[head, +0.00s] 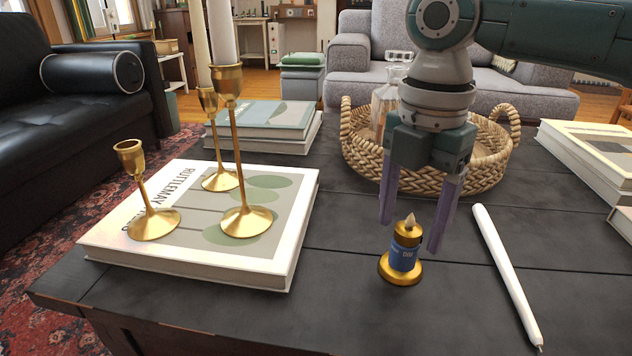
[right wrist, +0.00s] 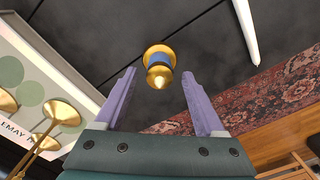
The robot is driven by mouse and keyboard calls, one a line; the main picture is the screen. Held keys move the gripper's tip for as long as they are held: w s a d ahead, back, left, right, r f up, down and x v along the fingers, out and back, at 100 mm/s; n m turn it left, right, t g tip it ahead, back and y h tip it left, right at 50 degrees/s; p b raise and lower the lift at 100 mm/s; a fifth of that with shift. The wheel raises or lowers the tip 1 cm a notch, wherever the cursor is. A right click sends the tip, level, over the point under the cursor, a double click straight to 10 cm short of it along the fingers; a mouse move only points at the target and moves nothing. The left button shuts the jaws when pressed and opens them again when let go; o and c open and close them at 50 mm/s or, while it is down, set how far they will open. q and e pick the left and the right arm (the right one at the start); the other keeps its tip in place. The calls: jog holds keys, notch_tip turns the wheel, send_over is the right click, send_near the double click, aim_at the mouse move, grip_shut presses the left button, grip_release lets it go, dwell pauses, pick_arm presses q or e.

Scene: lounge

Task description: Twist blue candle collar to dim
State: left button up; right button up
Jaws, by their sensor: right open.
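A small gold candle (head: 406,244) with a flame-shaped tip and a blue collar (head: 404,257) stands upright on the dark table. Some white lettering shows on the collar, too small to read surely. In the right wrist view the candle (right wrist: 159,75) is seen from above, its blue collar (right wrist: 160,60) partly hidden under the gold top. My right gripper (head: 412,236) is open and points down, with its purple fingers on either side of the candle's upper part. It also shows in the right wrist view (right wrist: 158,88), the candle lying between and beyond the fingertips. No contact is visible. My left gripper is not in view.
A thick book (head: 190,275) at left carries gold candlesticks (head: 240,150). A white taper candle (head: 507,275) lies right of the small candle. A woven basket tray (head: 362,160) with glassware is behind my right gripper. More books (head: 596,160) lie at far right.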

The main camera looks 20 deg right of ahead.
jog(key=shift+c, duration=0.4)
grip_shut()
jog(key=shift+r+p, duration=0.2)
jog(key=shift+p, duration=0.25)
jog(key=m+p, duration=0.5)
jog(key=p, duration=0.3)
jog(key=shift+r, duration=0.15)
jog(key=m+p, duration=0.2)
jog(key=m, duration=0.1)
jog(key=shift+m, duration=0.4)
jog(key=shift+f+m+p, duration=0.15)
jog(key=shift+m+p, duration=0.25)
jog(key=shift+m, duration=0.35)
jog(key=shift+f+m+p, duration=0.15)
jog(key=shift+m+p, duration=0.25)
jog(key=shift+m, duration=0.35)
